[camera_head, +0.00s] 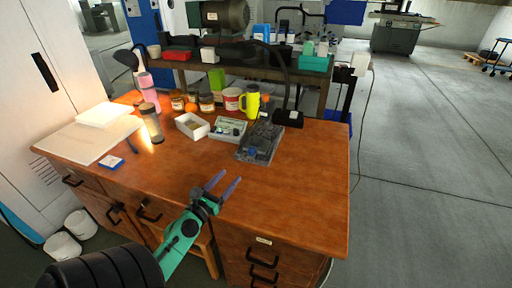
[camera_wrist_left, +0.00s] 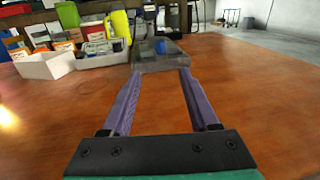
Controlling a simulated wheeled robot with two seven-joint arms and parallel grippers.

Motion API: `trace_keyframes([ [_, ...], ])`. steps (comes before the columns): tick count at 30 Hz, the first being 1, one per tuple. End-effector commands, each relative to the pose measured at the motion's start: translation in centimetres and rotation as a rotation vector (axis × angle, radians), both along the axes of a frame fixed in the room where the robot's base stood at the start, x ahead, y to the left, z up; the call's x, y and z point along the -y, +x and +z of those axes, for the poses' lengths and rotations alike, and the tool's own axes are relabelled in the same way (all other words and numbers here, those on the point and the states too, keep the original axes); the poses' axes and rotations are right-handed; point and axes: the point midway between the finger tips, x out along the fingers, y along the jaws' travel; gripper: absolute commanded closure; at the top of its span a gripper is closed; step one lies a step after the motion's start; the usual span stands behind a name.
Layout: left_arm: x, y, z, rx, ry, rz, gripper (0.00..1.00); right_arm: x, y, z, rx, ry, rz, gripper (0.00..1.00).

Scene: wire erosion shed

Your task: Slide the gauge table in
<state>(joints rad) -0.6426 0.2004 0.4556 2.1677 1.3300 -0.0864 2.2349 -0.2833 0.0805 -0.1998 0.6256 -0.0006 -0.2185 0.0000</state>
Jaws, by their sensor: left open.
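In the left wrist view the gauge (camera_wrist_left: 160,57) is straight ahead, just beyond the fingertips. My left gripper (camera_head: 224,183) is teal with purple fingers. It is open and empty, in front of the gauge and apart from it in the head view. The open fingers also show in the left wrist view (camera_wrist_left: 160,76). My right gripper is not in view.
Left of the gauge are a grey tray of small parts (camera_head: 228,129), a white box (camera_head: 192,125) and a yellow bottle (camera_head: 252,101). A black box (camera_head: 289,118) is behind right. A lit lamp (camera_head: 151,122) stands left. The desk's right front (camera_head: 300,200) is clear.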

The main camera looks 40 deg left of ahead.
Motion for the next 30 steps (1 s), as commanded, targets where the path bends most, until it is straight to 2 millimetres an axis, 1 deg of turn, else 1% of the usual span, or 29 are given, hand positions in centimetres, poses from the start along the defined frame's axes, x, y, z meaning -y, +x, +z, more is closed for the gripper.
trace_keyframes([
  [3, -0.3, 1.3, 0.4, 0.002, -0.001, 0.000, 0.39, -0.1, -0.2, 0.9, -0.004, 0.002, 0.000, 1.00],
  [5, -0.5, 2.5, 0.6, 0.003, 0.000, 0.000, 0.39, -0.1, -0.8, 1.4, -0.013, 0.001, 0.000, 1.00],
  [7, -0.8, 4.3, 0.5, 0.003, 0.000, 0.000, 0.39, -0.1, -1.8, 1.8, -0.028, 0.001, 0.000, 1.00],
  [10, -1.3, 7.0, 0.4, 0.004, 0.001, 0.000, 0.39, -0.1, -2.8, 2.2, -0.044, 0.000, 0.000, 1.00],
  [13, -1.8, 9.7, 0.2, 0.003, 0.002, 0.000, 0.39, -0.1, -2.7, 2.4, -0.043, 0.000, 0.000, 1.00],
  [15, -2.1, 11.3, 0.1, 0.002, 0.002, -0.001, 0.39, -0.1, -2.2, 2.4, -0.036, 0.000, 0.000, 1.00],
  [18, -2.3, 13.0, -0.1, 0.001, 0.002, -0.001, 0.39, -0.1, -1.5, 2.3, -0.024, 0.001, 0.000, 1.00],
  [22, -2.6, 14.1, -0.1, 0.000, 0.002, 0.000, 0.39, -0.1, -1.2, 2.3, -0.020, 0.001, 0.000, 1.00],
  [29, -2.5, 14.2, -0.1, -0.001, 0.002, 0.000, 0.39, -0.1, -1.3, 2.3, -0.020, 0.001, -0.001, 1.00],
  [30, -2.5, 14.1, -0.1, -0.001, 0.002, 0.000, 0.54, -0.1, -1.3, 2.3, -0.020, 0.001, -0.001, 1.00],
])
